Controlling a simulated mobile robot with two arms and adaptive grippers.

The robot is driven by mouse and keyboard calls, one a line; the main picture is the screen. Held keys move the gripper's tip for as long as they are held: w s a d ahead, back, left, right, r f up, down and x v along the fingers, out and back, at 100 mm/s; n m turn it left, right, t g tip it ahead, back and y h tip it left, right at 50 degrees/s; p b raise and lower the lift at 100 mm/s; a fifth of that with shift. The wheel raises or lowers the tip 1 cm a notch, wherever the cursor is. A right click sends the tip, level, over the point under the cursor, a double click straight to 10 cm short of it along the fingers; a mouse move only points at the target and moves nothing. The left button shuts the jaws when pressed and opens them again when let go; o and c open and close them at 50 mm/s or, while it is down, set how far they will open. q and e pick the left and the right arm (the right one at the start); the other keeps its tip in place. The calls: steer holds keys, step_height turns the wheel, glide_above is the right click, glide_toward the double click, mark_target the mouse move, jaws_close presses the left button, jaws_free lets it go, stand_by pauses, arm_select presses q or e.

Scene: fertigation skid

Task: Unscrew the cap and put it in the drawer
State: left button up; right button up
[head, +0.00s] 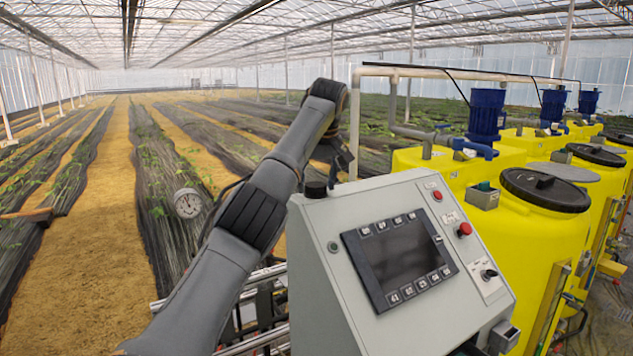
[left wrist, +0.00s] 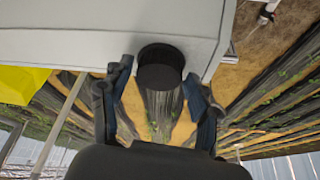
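A short black round cap (head: 316,189) sits at the upper left corner of the grey control console. In the left wrist view the cap (left wrist: 160,68) is straight ahead, against the pale console edge. My left gripper (head: 343,158) hangs just above and to the right of the cap in the head view, partly dark and small. In the left wrist view its two fingers (left wrist: 158,86) are spread apart, one on each side of the cap, with gaps showing. I cannot tell how far the cap is from the fingertips. My right gripper is not in view. I see no drawer that I can make out.
The console (head: 420,318) carries a dark screen (head: 402,264) and red buttons. Yellow tanks (head: 535,230) with black lids and blue motors stand to the right. Pipes run behind the console. Crop rows lie beyond.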

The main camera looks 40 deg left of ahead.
arm_select(q)
steer(key=o, duration=0.5)
steer(key=shift+o, duration=0.2)
steer(key=shift+r, duration=0.15)
steer(key=shift+d+r, duration=0.1)
steer(key=shift+r, duration=0.25)
steer(key=v, duration=0.7)
steer(key=shift+s, duration=0.15)
steer(key=shift+c, duration=1.4)
steer(key=s+a+r+m+t+h, duration=0.25)
steer(key=r+m, duration=0.25)
steer(key=m, duration=0.3)
steer(key=shift+m+g, duration=0.25)
steer(key=shift+m, duration=0.25)
steer(key=x, duration=0.8)
steer(key=d+x, duration=0.1)
steer(key=x, duration=0.4)
steer(key=shift+s+f, duration=0.1)
steer(key=shift+s, duration=0.15)
